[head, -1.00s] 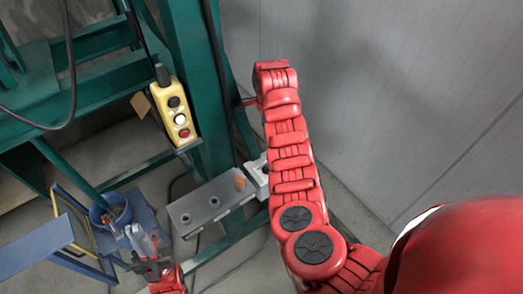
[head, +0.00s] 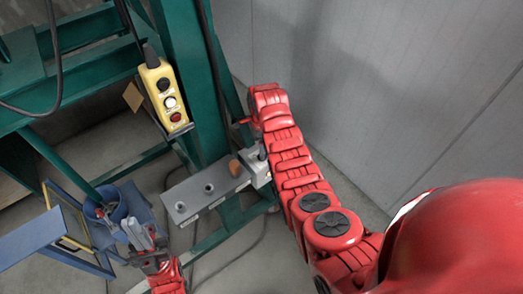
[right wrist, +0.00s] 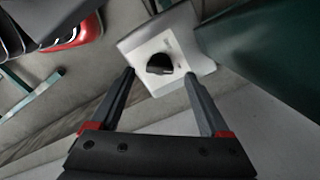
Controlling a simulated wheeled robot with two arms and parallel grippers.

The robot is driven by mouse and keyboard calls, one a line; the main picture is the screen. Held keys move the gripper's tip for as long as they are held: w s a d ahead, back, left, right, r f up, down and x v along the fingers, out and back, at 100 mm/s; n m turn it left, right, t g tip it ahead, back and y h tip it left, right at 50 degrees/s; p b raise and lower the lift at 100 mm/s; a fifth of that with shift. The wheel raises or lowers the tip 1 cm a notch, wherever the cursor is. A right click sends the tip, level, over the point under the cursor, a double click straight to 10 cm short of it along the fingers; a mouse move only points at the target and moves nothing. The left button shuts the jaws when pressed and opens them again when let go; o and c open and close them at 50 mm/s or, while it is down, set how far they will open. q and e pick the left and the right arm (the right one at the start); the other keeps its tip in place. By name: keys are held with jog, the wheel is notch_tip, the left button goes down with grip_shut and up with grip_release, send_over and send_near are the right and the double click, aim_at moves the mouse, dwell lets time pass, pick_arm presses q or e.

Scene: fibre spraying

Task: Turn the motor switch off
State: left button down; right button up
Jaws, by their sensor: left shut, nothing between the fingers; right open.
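The motor switch is a light grey box with a black rotary knob (right wrist: 160,64), seen in the right wrist view. In the head view the box (head: 258,171) shows at the end of a grey shelf, partly hidden by my right arm. My right gripper (right wrist: 159,71) is open; its fingertips lie to either side of the knob in the picture, with nothing between them. I cannot tell whether they touch the box. In the head view the right gripper is hidden behind the arm. My left gripper (head: 138,234) is shut and empty at the lower left, away from the switch.
A yellow pendant (head: 163,95) with several buttons hangs on the green frame (head: 182,70). An orange-brown piece (head: 234,167) sits on the grey shelf (head: 197,204). A blue bucket (head: 103,213) stands lower left. A grey wall (head: 370,80) closes the right side.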

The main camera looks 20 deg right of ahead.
jog(key=shift+f, duration=1.5)
grip_shut()
